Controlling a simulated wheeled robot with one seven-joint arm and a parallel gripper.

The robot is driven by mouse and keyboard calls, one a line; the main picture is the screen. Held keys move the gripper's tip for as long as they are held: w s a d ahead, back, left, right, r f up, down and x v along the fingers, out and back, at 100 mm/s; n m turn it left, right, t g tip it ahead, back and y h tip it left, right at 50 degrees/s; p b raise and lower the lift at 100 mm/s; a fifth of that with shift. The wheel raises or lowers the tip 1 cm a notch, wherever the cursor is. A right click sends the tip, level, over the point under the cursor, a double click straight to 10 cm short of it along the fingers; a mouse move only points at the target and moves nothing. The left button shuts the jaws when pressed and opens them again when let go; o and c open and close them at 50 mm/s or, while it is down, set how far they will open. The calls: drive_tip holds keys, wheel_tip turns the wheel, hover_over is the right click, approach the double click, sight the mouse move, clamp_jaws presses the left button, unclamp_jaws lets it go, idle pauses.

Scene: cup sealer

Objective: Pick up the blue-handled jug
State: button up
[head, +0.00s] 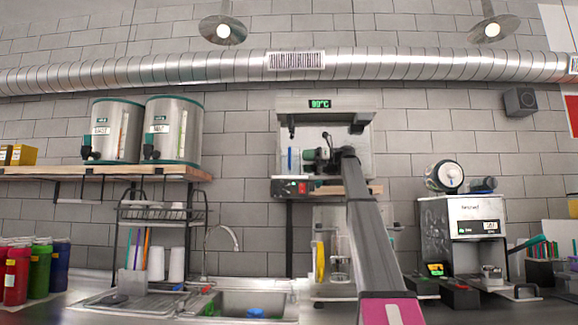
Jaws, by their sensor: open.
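The blue-handled jug (290,160) seems to be the clear vessel with an upright blue strip on the left of the raised machine shelf, under the green "99°C" display. It is small in the picture, and its outline is hard to make out. My gripper (308,155) is at the end of my raised arm, just right of the blue strip and in front of the machine. It is open and appears empty. Its fingers are small and dark, and I cannot tell whether they touch the jug.
A yellow-handled clear vessel (319,262) stands on the level below. The sink (245,302) and a dish rack (160,214) are at the left. Two steel dispensers (174,130) stand on a wooden shelf. A sealing machine (463,235) is at the right.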

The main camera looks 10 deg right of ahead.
sight(289, 162)
drive_tip(key=a, duration=0.2)
drive_tip(key=w+a, duration=0.1)
drive_tip(key=a, duration=0.4)
drive_tip(key=shift+w+a+f, duration=0.15)
drive_tip(key=shift+w+a, duration=0.1)
drive_tip(key=shift+a, duration=0.15)
clamp_jaws()
